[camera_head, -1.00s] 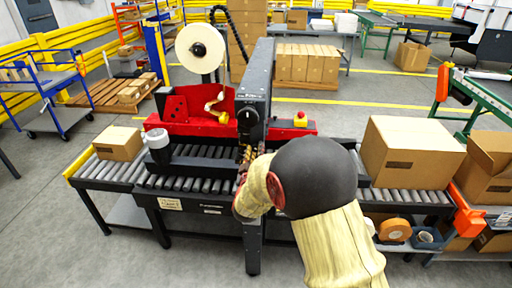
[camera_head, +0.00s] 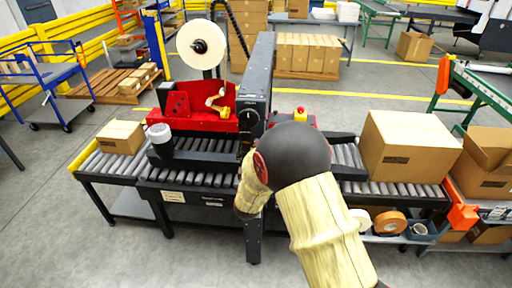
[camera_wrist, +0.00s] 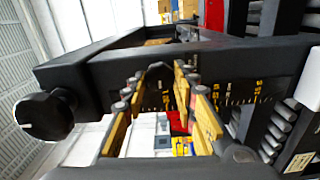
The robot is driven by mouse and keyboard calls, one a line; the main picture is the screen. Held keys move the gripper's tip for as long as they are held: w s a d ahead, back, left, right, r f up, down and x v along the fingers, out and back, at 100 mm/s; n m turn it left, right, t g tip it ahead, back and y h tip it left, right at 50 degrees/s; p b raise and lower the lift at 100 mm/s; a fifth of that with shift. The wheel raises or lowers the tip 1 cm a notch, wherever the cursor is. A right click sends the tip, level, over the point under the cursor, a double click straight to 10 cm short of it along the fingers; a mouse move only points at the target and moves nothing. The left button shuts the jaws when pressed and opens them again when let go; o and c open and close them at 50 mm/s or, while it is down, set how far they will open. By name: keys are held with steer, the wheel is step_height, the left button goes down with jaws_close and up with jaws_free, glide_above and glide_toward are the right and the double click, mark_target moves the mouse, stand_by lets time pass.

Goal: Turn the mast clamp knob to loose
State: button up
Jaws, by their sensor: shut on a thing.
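The mast (camera_head: 257,85) is the dark grey upright beside the red machine head. In the wrist view, a dark rounded knob (camera_wrist: 158,76) sits on a dark bar with a yellow-marked scale, between my fingertips. My gripper (camera_wrist: 160,92) has yellow-padded fingers on both sides of this knob and is shut on it. How the knob is turned cannot be read. A second black knob (camera_wrist: 45,115) sticks out at the left end of the bar, apart from my fingers. In the head view my arm hides the fingertips and the held knob.
A roller conveyor (camera_head: 190,180) runs across below the mast. A small box (camera_head: 120,136) lies on its left and a large box (camera_head: 408,146) on its right. A tape reel (camera_head: 202,45) stands above the red head (camera_head: 205,103). Grey floor in front is open.

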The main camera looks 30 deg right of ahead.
steer(key=shift+n, duration=0.4)
steer(key=o, duration=1.1)
steer(key=v, duration=1.2)
steer(key=shift+w, duration=0.1)
